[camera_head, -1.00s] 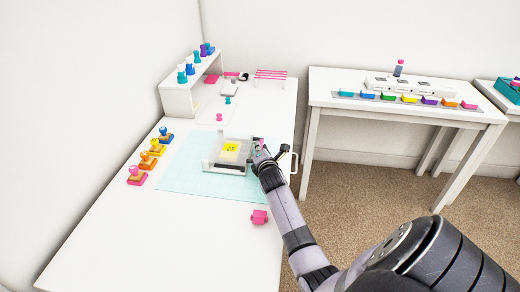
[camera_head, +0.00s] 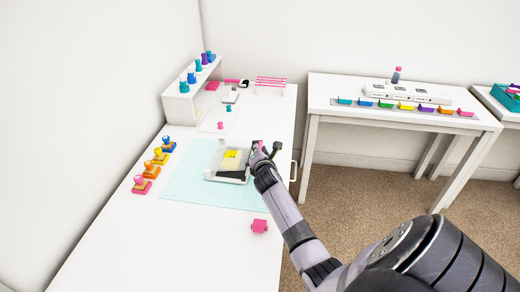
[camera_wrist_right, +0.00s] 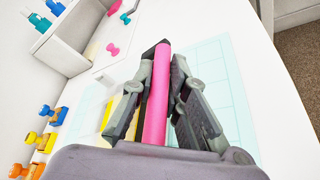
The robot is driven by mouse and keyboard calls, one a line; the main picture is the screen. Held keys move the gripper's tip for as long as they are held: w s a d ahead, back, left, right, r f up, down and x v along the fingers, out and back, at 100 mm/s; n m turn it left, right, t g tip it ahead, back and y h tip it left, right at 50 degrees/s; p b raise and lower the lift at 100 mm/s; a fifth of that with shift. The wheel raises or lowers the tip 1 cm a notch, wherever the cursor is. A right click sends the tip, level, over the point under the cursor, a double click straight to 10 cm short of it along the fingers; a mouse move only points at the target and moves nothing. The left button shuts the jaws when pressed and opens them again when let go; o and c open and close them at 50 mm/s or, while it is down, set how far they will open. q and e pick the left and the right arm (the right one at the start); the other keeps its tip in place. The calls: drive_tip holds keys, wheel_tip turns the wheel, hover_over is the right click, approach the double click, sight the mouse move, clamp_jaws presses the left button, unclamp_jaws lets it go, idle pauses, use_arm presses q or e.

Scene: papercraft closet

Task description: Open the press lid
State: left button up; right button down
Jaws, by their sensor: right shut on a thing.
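The press (camera_head: 233,178) is a low white frame on the pale teal mat, with a yellow piece (camera_head: 231,156) inside it. My right gripper (camera_head: 260,153) is at the right side of the press. It is shut on a pink bar (camera_wrist_right: 155,95), which stands between its fingers in the right wrist view and looks like the press lid's handle. The right gripper also shows in the wrist view (camera_wrist_right: 156,105). The fingers and arm hide part of the press's right side, so the lid's exact angle is hard to tell. My left gripper is not in view.
Several stamps (camera_head: 152,172) stand left of the mat (camera_head: 190,190). A pink object (camera_head: 260,226) sits near the table's right edge. A white shelf (camera_head: 190,95) with several bottles stands at the back.

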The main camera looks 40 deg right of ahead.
wheel_tip(320, 180, up, 8)
drive_tip(key=w+a+n+g+h+p, duration=0.1)
drive_tip(key=w+a+n+g+p, duration=0.15)
drive_tip(key=p, duration=0.55)
use_arm(q)
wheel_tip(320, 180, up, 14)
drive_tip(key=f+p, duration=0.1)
drive_tip(key=p, duration=0.3)
use_arm(e)
wheel_tip(320, 180, up, 4)
drive_tip(key=n+g+h+b, duration=0.2)
drive_tip(key=n, duration=0.4)
hover_over(241, 151)
drive_tip(key=w+a, duration=0.3)
drive_tip(key=w, duration=0.1)
use_arm(q)
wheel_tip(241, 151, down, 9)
drive_tip(key=b, duration=0.7)
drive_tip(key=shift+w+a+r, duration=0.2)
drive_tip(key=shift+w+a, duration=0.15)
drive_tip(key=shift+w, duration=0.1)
use_arm(e)
drive_tip(key=w+a+r+n+g+h, duration=0.1)
drive_tip(key=w+a, duration=0.4)
drive_tip(key=shift+w, duration=0.1)
drive_tip(key=c, duration=1.8)
unclamp_jaws()
drive_tip(key=shift+c, duration=0.2)
